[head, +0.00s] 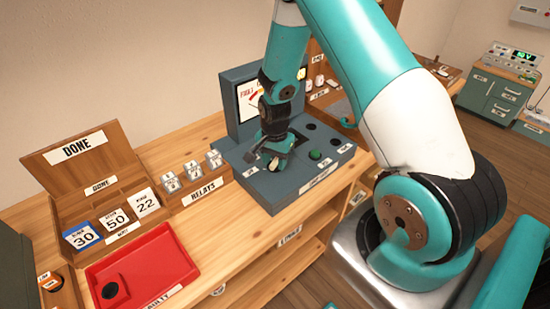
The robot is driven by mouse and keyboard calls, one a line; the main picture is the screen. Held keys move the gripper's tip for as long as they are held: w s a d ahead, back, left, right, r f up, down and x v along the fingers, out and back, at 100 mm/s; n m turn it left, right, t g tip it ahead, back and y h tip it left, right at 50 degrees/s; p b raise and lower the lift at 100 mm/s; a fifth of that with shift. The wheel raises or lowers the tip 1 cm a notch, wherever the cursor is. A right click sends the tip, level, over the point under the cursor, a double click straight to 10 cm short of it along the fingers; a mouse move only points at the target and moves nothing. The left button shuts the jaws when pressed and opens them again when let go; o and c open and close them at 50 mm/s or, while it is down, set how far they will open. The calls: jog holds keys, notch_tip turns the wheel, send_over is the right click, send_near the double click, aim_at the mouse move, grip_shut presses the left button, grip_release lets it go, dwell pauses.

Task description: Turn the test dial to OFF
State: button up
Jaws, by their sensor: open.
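The blue-grey test console (290,190) stands on the wooden bench in the head view, with an upright panel at its back. My gripper (268,163) points down at the left part of the console's sloping top, close to the surface. Its jaws are open. The test dial cannot be made out clearly; my gripper and wrist cover that part of the console, so its setting and any contact cannot be told. A green button (315,155) shows right of my gripper, with small white labels nearby that are too small to read.
A wooden DONE rack (105,185) holding several numbered cards, a RELAYS holder (205,190) and a red tray (175,262) with a black round piece stand left of the console. A green cabinet (490,100) with an instrument stands far right. Bare bench lies before the console.

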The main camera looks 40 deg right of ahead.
grip_shut()
